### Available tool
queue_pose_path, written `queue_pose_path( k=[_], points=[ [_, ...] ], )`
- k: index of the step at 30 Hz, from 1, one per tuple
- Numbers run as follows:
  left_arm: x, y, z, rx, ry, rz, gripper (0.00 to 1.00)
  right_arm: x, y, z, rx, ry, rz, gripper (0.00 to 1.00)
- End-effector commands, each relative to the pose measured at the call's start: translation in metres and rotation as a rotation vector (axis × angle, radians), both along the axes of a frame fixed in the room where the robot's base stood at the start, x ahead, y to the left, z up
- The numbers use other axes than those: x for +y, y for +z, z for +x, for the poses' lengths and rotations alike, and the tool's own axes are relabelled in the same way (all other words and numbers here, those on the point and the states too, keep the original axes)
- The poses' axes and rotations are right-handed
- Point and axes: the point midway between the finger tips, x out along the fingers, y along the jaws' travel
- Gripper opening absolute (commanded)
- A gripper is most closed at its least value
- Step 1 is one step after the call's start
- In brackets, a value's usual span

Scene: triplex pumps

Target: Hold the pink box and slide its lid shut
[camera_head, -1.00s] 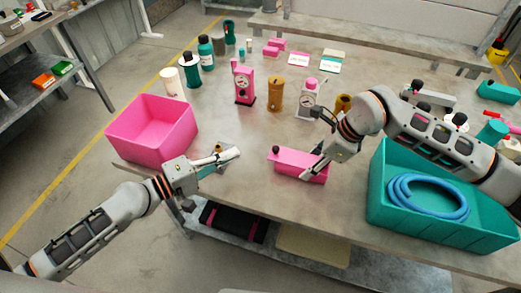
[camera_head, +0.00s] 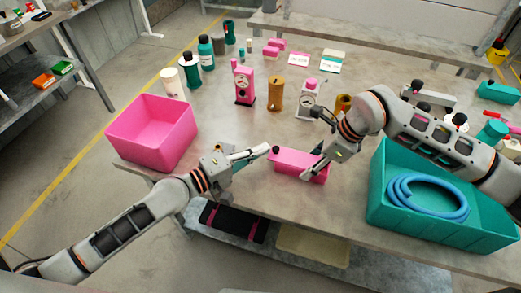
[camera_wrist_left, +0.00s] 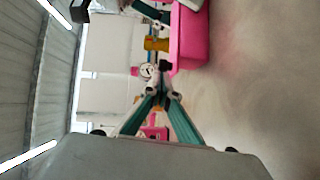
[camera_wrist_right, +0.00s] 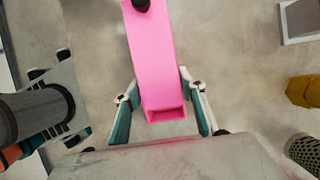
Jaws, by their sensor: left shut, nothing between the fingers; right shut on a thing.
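The pink box (camera_head: 299,166) lies on the grey table at its front middle, long and narrow. A dark round knob (camera_head: 276,150) sits at its left end; it also shows at the top of the right wrist view (camera_wrist_right: 141,4). An opening (camera_wrist_right: 165,115) shows at the box's right end. My right gripper (camera_head: 312,167) is shut on the pink box, a finger on each side; the right wrist view shows this grip (camera_wrist_right: 163,100). My left gripper (camera_head: 266,149) is shut and empty, its tips close to the knob. In the left wrist view its tips (camera_wrist_left: 160,88) meet below the pink box (camera_wrist_left: 190,35); contact is unclear.
A large open pink bin (camera_head: 150,135) stands at the left and a teal bin (camera_head: 440,225) with a blue hose (camera_head: 428,197) at the right. Pink, brown and white pumps stand behind the box. The table between the pink bin and the pumps is clear.

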Motion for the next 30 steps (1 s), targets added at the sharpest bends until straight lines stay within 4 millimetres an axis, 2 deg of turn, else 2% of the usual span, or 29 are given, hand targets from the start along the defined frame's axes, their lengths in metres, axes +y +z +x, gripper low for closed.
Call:
queue_pose_path(
  k=[10,21,30],
  points=[
    [-0.002,0.000,-0.001,0.001,-0.001,-0.001,0.00,0.000,0.000,0.000,-0.001,0.000,0.001,0.15],
    [-0.029,0.000,-0.007,0.001,-0.001,-0.002,0.00,0.000,0.000,0.000,-0.001,0.001,0.001,0.15],
    [-0.030,0.001,-0.007,-0.001,-0.001,-0.001,0.00,0.001,0.000,0.000,0.000,0.001,0.001,0.15]
  ],
)
